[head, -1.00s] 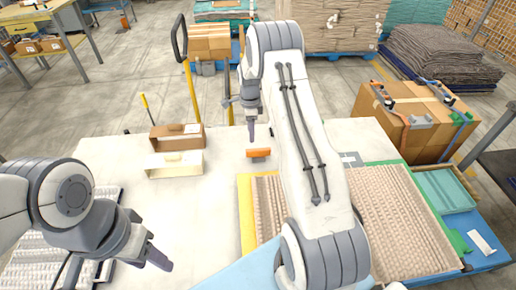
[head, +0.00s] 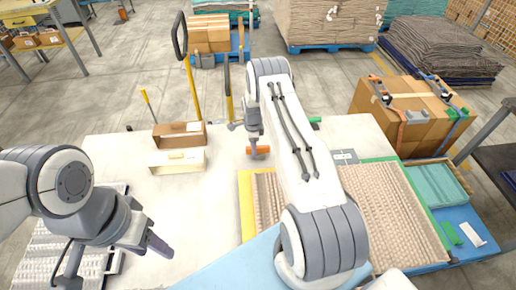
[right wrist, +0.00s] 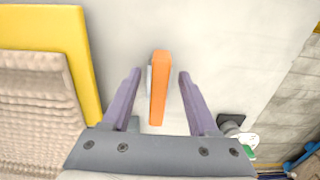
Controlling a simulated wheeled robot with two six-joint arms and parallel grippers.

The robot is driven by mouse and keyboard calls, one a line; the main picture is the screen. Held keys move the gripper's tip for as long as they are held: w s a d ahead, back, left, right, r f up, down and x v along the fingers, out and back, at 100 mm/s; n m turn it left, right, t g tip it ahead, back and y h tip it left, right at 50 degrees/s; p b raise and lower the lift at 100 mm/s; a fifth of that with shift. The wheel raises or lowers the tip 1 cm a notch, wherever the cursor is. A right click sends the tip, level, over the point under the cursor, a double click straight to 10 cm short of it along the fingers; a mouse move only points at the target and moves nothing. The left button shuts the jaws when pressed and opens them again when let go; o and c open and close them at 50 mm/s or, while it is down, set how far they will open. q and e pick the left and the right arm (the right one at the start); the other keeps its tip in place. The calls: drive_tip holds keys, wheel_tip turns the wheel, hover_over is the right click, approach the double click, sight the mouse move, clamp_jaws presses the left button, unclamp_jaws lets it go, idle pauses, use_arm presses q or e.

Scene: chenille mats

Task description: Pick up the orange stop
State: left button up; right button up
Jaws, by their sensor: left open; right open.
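The orange stop (right wrist: 159,85) lies on the white table between the two purple fingers of my right gripper (right wrist: 159,80) in the right wrist view. The fingers are open, with a gap on each side of the stop. A pale grey part shows along the stop's left side. In the head view the stop (head: 262,150) is partly hidden behind my right gripper (head: 255,155), which points down at it. My left gripper (head: 158,244) is open and empty over the left front of the table.
A yellow board with a beige ribbed mat (right wrist: 35,100) lies beside the stop. Open brown and cream boxes (head: 178,162) stand left of it on the table. A dark grey and green item (right wrist: 238,140) lies near the table's edge.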

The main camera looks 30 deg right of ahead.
clamp_jaws()
idle(1.4)
